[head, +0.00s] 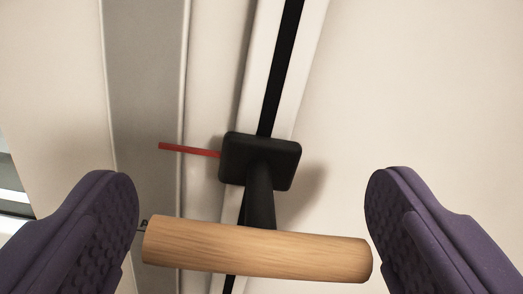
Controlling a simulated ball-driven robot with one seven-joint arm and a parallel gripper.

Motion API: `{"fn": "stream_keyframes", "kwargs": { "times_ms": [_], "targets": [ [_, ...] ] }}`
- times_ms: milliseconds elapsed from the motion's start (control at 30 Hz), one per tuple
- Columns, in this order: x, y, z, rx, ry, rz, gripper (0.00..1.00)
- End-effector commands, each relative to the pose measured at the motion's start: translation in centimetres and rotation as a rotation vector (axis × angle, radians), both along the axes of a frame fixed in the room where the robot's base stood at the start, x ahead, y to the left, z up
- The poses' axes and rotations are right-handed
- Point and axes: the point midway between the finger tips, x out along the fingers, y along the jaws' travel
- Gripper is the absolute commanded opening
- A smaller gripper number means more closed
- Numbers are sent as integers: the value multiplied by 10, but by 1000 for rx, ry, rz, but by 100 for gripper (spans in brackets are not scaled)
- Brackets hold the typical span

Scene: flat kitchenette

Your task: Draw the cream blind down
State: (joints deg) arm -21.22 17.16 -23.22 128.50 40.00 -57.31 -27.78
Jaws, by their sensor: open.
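A wooden bar handle (257,250) lies between the two purple fingers of my gripper (250,225). The fingers stand apart, one beyond each end of the bar. The left finger is close to the bar's left end, and I cannot tell whether they touch. A black stem joins the bar to a square black slider block (260,161). The block sits on a pale rail with a dark slot (281,70), running up and slightly right. I cannot make out the cream blind for certain.
A thin red pointer (189,149) sticks out left of the block. A small dark mark, partly hidden, shows by the bar's left end. Pale wall (420,90) fills the right side. A grey vertical strip (145,90) stands left of the rail.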

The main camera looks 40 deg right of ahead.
Motion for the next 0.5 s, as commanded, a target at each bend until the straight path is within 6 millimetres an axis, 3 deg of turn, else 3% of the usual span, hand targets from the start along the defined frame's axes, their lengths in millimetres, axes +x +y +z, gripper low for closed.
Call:
{"fn": "stream_keyframes", "kwargs": {
  "times_ms": [367,500],
  "targets": [
    [9,-6,1,1,0,2,91],
    [9,-5,1,1,0,2,58]
  ]
}}
